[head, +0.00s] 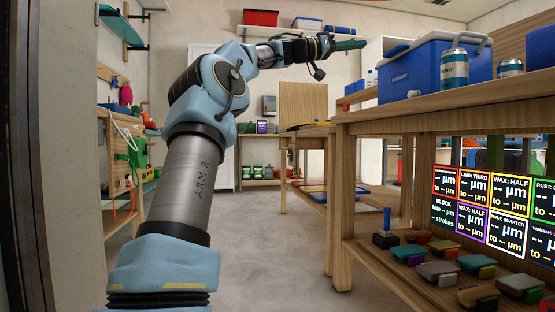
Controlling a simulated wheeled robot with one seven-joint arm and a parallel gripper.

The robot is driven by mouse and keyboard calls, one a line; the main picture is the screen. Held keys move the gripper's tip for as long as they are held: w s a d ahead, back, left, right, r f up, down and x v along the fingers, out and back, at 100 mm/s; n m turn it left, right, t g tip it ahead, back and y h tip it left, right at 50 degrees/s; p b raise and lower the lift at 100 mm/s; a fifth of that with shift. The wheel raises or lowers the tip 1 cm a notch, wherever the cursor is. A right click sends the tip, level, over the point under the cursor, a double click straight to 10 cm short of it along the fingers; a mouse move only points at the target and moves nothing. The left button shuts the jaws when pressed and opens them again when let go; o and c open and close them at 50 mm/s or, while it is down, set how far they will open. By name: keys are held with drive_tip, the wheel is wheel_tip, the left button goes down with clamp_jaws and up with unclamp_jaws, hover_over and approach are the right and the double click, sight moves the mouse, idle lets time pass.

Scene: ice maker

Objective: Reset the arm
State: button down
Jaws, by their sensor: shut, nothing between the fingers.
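My arm rises from the lower left in the head view and bends to the right at the top. My gripper (350,44) is at its end, high up and pointing right, in front of the back wall. Its fingers are shut with nothing seen between them. It is apart from all furniture, above and left of the blue cooler (425,68) on the wooden bench. The task names no other object.
A wooden bench (450,120) on the right carries the blue cooler and metal cans (454,70). Its lower shelf holds several coloured blocks (437,272) before a display panel (490,205). Shelves stand on the left. The grey floor (270,240) between is clear.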

drive_tip(key=d+f+n+t+y+p, duration=0.1)
drive_tip(key=d+f+n+y+p, duration=0.2)
drive_tip(key=f, duration=0.7)
drive_tip(key=f+n+y+p, duration=0.2)
drive_tip(key=f+y+p, duration=0.25)
drive_tip(key=f, duration=0.45)
drive_tip(key=s+a+f+n+y+p, duration=0.2)
drive_tip(key=s+a+f+y+p, duration=0.15)
drive_tip(key=a+f, duration=0.4)
drive_tip(key=s+a+f+n+y+p, duration=0.4)
drive_tip(key=s+a+f, duration=0.3)
drive_tip(key=a+f, duration=0.35)
drive_tip(key=s+a+f+n+g+y+p, duration=0.1)
drive_tip(key=s+a+f+y+p, duration=0.15)
drive_tip(key=s+a, duration=0.55)
drive_tip(key=s+a+f+n+g+y+p, duration=0.1)
drive_tip(key=s+a+f+g+y+p, duration=0.15)
drive_tip(key=s+a, duration=0.55)
wheel_tip(320, 180, up, 37)
drive_tip(key=s+d+p, duration=0.1)
drive_tip(key=p, duration=3.6)
drive_tip(key=shift+s+d+t+h+p, duration=0.3)
drive_tip(key=shift+s+d+t+p, duration=0.05)
drive_tip(key=shift+s+p, duration=0.05)
